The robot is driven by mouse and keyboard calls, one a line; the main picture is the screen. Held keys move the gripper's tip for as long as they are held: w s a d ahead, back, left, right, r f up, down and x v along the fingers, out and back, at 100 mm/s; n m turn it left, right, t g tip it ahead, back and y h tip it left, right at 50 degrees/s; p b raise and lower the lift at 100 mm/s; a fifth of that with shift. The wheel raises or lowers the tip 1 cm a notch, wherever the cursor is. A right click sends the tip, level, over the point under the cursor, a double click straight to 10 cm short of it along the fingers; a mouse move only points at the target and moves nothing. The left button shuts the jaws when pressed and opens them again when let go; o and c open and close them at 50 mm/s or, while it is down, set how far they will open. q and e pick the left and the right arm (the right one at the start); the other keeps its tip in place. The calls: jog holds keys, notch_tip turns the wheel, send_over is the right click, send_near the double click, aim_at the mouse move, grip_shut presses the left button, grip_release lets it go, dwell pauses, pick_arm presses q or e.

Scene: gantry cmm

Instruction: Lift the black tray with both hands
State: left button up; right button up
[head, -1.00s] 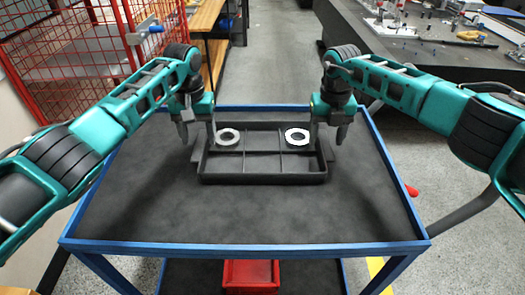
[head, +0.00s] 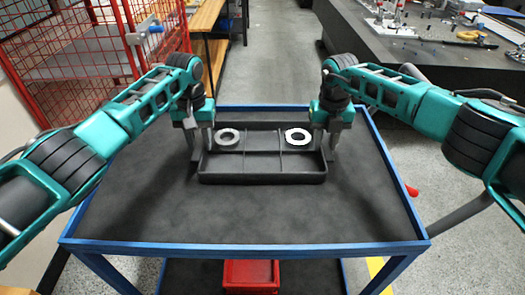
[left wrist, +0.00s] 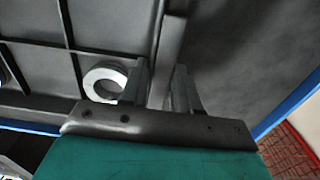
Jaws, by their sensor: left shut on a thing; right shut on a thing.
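The black tray (head: 262,179) is a shallow divided box on the dark top of a blue-framed cart. My left gripper (head: 203,153) is shut on the tray's left side. In the left wrist view its fingers (left wrist: 160,88) straddle the tray's edge (left wrist: 168,50), beside a ring (left wrist: 104,82). My right gripper (head: 327,154) is shut on the tray's right side. I cannot tell any gap between tray and cart top.
The cart top (head: 250,218) is clear around the tray, inside a blue rim (head: 245,246). A red bin (head: 251,273) sits on the shelf below. A red mesh cage (head: 95,60) stands at back left and a dark workbench (head: 400,45) at back right.

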pick_arm(q)
grip_shut()
pick_arm(e)
grip_shut()
pick_arm(q)
jog(key=shift+w+r, duration=0.1)
jog(key=shift+r, duration=0.1)
pick_arm(e)
jog(key=shift+w+r, duration=0.1)
jog(key=shift+r, duration=0.15)
